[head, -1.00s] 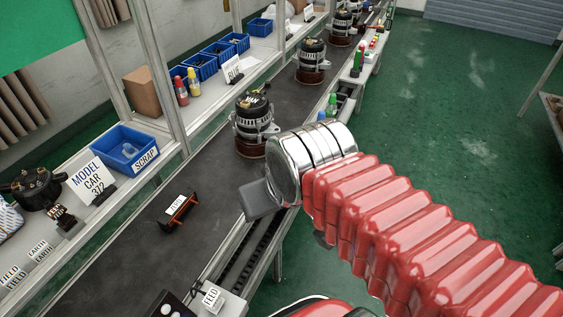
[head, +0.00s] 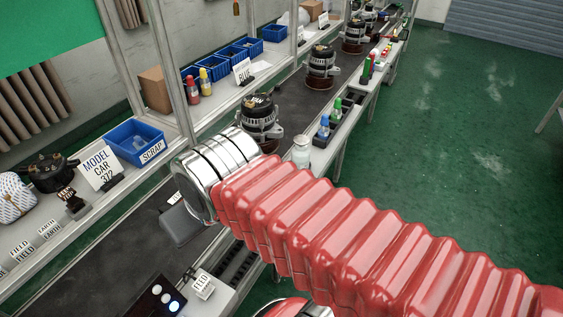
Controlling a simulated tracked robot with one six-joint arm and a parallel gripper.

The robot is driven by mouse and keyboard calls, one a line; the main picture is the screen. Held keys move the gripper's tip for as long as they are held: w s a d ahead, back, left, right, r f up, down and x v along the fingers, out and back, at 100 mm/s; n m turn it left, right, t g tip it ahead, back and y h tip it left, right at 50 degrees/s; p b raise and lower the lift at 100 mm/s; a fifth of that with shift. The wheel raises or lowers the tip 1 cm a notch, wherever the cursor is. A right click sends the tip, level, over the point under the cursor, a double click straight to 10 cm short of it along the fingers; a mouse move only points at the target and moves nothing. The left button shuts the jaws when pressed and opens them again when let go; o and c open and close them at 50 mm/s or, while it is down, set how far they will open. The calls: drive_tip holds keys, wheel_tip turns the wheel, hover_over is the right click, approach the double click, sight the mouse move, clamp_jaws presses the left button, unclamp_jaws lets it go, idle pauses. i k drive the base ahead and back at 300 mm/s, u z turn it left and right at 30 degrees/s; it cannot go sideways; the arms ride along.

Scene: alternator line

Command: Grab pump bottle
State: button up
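A pale, translucent bottle (head: 301,151) stands at the near edge of the line, just above my red arm in the picture. Its lower part is hidden by the arm, and I cannot tell whether its top is a pump. Small blue (head: 323,126) and green (head: 337,110) bottles stand in a dark holder beyond it. A red bottle (head: 192,88) and a yellow bottle (head: 205,83) stand on the back shelf. My gripper (head: 184,226) shows only as a grey part below the chrome wrist, over the belt, left of the pale bottle. Its fingertips are not clear.
An alternator (head: 259,119) stands on the dark belt (head: 100,265) behind my wrist, with others farther along. A blue scrap bin (head: 135,141) and a model car sign (head: 100,168) are on the left shelf. A button box (head: 164,300) is at the front. Green floor is open at right.

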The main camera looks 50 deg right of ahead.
sight(301, 156)
drive_tip(key=u, duration=0.85)
drive_tip(key=k, duration=0.9)
drive_tip(key=z, duration=0.95)
drive_tip(key=i, duration=1)
drive_tip(key=z, duration=0.05)
